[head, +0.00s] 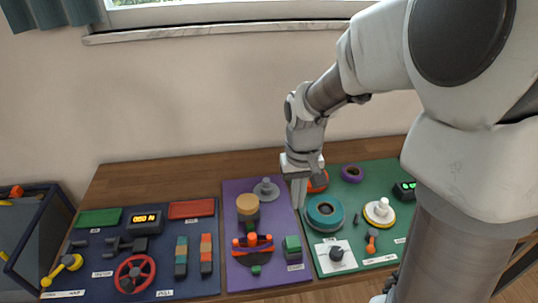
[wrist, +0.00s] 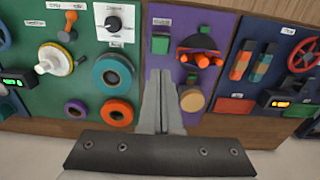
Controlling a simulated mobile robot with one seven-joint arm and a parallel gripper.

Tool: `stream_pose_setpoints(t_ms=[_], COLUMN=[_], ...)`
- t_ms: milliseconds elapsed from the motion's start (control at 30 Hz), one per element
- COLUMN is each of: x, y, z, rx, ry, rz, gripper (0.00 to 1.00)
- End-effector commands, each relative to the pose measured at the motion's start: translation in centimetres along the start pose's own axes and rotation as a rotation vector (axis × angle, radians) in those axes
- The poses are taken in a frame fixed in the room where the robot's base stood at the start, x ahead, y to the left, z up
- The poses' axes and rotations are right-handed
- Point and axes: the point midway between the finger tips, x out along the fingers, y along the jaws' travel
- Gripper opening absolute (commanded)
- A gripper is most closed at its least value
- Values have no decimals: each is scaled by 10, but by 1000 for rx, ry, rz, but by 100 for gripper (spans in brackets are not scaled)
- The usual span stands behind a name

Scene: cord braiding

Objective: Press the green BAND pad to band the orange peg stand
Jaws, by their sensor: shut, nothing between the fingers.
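A green block-like pad (head: 292,243) stands at the right side of the purple board, with a small label in front that I cannot read. It also shows in the wrist view (wrist: 160,44). Beside it, a dark round stand with orange pegs (head: 252,246) sits on the purple board, also seen in the wrist view (wrist: 200,52). A small green piece is at its front edge. My gripper (head: 299,204) is shut and empty, pointing down above the seam between the purple and green boards, behind the pad and apart from it. Its closed fingers show in the wrist view (wrist: 160,76).
A tan-topped cylinder (head: 247,205) and a grey peg disc (head: 266,189) stand behind the peg stand. A teal ring (head: 324,213) and an orange ring (head: 318,182) lie close right of my gripper. The navy board (head: 100,285) holds a red wheel and other pads.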

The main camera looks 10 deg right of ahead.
Motion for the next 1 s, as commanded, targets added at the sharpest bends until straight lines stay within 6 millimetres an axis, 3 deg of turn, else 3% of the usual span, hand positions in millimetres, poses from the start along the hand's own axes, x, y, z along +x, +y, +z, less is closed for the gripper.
stream_pose_setpoints(t_ms=[567, 767, 1000], x=[13, 46, 98], y=[0, -1, -1], z=[-2, -1, 0], rx=[0, 0, -1], ry=[-12, -15, -15], rz=[-4, -5, -5], gripper=[0, 0, 0])
